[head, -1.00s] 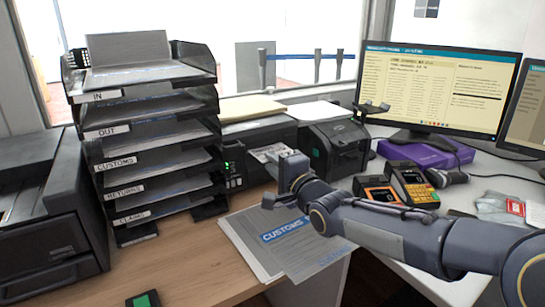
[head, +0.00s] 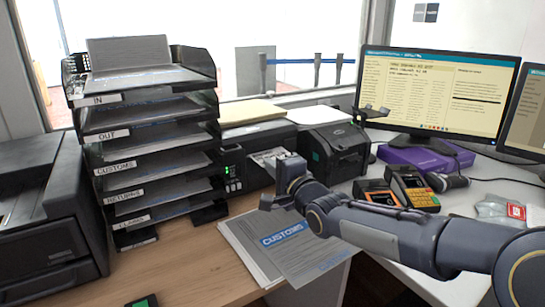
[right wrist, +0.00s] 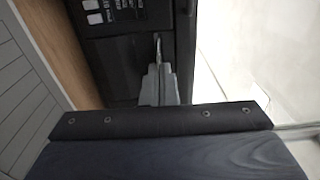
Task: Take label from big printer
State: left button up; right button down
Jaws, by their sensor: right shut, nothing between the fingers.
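The big printer (head: 262,137) is the wide black machine behind the paper trays' right side. It shows a green-lit panel at its left front. A pale label (head: 266,155) sticks out at its front. My right gripper (head: 281,182) is in front of that label, its fingers mostly hidden by its own body in the head view. In the right wrist view the shut fingers (right wrist: 159,85) point at the black printer front (right wrist: 120,60). A thin pale edge shows at their tips; I cannot tell whether they touch it. My left gripper is not in view.
A stacked paper tray (head: 150,130) stands left of the printer, with another black machine (head: 45,220) further left. A smaller black printer (head: 337,150) stands to the right, near card terminals (head: 412,190). Customs sheets (head: 300,250) lie below my right arm.

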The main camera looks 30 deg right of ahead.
jog(key=s+r+p, duration=0.5)
jog(key=r+p, duration=0.2)
jog(key=shift+d, duration=0.15)
dwell(0.8)
dwell(0.4)
